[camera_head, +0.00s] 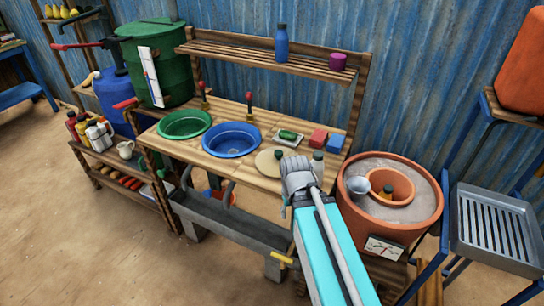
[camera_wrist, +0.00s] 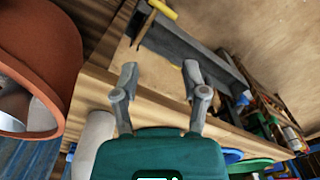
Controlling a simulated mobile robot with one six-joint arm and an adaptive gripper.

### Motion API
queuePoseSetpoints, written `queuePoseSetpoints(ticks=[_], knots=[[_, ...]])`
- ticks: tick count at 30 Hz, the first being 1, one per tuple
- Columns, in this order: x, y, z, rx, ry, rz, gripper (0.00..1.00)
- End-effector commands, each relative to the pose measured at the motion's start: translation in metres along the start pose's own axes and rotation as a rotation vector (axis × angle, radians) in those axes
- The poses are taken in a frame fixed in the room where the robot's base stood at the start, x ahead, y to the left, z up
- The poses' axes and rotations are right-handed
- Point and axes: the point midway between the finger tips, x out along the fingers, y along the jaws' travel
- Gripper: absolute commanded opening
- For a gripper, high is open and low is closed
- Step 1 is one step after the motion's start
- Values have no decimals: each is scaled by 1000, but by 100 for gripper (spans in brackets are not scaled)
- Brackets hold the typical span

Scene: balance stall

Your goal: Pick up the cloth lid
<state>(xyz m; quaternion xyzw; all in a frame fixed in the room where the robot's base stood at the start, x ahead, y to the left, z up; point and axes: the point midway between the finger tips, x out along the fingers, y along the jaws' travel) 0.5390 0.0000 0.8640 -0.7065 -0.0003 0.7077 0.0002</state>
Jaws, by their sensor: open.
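A round, flat, tan disc (camera_head: 267,163), which looks like the cloth lid, lies on the wooden bench top in the head view. A small dark green knob or cap shows at its right edge. My gripper (camera_head: 295,175) is just right of the disc, near the front of the bench, and hides part of that area. In the wrist view, my gripper (camera_wrist: 160,78) has its two grey fingers spread apart with nothing between them, over the bench's front edge. I cannot make out the disc in the wrist view.
A terracotta pot (camera_head: 352,205) with sand and an inner pot stands right of my arm. A blue basin (camera_head: 231,139) and green basin (camera_head: 184,124) sit left on the bench. Red (camera_head: 318,138) and blue blocks (camera_head: 336,144) lie behind. A grey trough (camera_head: 225,220) runs along the front.

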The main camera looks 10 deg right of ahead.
Motion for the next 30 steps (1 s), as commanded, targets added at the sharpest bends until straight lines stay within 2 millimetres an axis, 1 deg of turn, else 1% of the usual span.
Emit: queuePoseSetpoints(ticks=[14, 16, 17, 20, 23, 24, 26, 30], knots=[[0, 0, 0, 0, 0, 0, 57], [0, 0, 0, 0, 0, 0, 66], [0, 0, 0, -1, 0, 0, 68], [-2, 0, -4, -15, 0, 0, 68], [-5, 0, -11, -52, 0, 0, 68], [-7, 6, -16, -70, 0, 0, 68], [-11, 8, -25, -113, 0, 0, 68], [-22, 7, -53, -263, 0, 0, 68]])
